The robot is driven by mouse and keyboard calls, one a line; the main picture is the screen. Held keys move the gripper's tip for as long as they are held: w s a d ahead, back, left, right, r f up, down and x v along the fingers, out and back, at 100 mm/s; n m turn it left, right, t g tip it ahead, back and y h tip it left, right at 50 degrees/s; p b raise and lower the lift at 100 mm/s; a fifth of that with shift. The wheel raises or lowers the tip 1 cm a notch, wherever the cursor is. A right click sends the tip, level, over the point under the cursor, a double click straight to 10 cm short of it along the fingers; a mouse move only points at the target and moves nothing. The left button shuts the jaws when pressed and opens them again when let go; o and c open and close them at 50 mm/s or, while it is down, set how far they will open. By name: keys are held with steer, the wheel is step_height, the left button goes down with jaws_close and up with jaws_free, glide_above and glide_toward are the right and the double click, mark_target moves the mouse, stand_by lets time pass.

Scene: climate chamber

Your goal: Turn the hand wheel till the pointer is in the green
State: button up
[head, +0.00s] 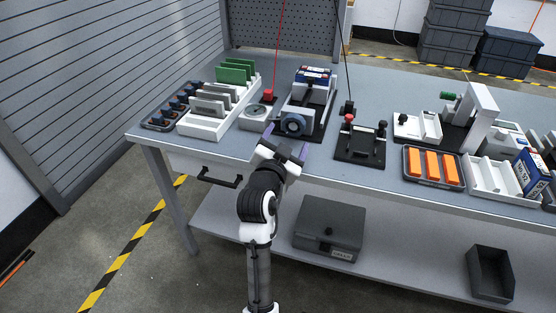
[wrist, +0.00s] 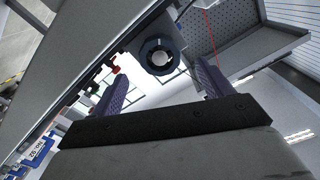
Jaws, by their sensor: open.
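The hand wheel (head: 293,123) is a dark ring with a pale centre on the front of a black-based fixture (head: 319,118) near the table's front edge. In the wrist view the hand wheel (wrist: 160,54) is ahead, in the gap between my fingers but beyond their tips. My gripper (head: 286,147) is just in front of and below the wheel; its purple fingers also show spread and empty in the wrist view (wrist: 160,78).
A blue-and-white box (head: 313,75) is in the fixture. A white rack (head: 210,123) with grey and green plates stands left. A black stand (head: 360,143) with a red knob stands right. A drawer handle (head: 219,178) juts below the tabletop.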

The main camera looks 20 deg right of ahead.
steer(key=b+v, duration=0.1)
steer(key=v, duration=0.7)
steer(key=shift+s+a, duration=0.2)
